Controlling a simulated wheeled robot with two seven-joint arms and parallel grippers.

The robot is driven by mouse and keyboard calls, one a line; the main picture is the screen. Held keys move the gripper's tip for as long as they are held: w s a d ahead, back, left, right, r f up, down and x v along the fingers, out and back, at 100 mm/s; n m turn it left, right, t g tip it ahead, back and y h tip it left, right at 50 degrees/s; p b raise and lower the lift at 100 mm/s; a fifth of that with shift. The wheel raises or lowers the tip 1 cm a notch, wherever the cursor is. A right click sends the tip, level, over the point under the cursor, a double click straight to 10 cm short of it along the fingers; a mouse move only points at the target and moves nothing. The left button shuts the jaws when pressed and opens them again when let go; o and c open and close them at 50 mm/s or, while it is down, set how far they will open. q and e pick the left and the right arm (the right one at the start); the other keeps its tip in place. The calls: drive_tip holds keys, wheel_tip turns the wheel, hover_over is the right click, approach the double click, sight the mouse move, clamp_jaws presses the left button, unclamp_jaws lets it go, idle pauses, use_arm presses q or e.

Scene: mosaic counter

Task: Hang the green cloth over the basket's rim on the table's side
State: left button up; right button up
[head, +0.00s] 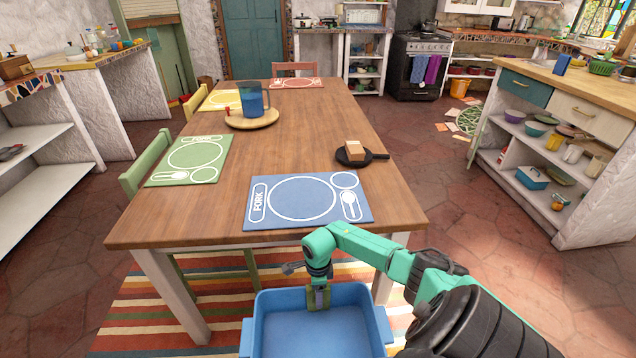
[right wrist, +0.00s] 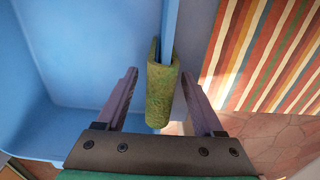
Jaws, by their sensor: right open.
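The blue basket (head: 381,324) is at the bottom of the head view, in front of the wooden table. The small green cloth (head: 319,299) is folded over the basket's rim on the table's side. In the right wrist view the cloth (right wrist: 161,98) straddles the blue wall (right wrist: 171,25), with a part on each side of it. My right gripper (right wrist: 159,76) is open, with one finger on each side of the cloth and visible gaps to it. In the head view it is just above the rim and partly hidden by its own arm. My left gripper is in neither view.
The table (head: 290,120) carries a blue placemat (head: 270,222), a green placemat (head: 160,178), a pan (head: 342,156) with a block (head: 354,148) in it, and a pitcher (head: 254,103) on a round board. A striped rug (head: 135,325) lies on the floor below.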

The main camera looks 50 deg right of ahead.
wheel_tip(320, 180, up, 14)
drive_tip(key=p, duration=0.1)
drive_tip(key=shift+r, duration=0.2)
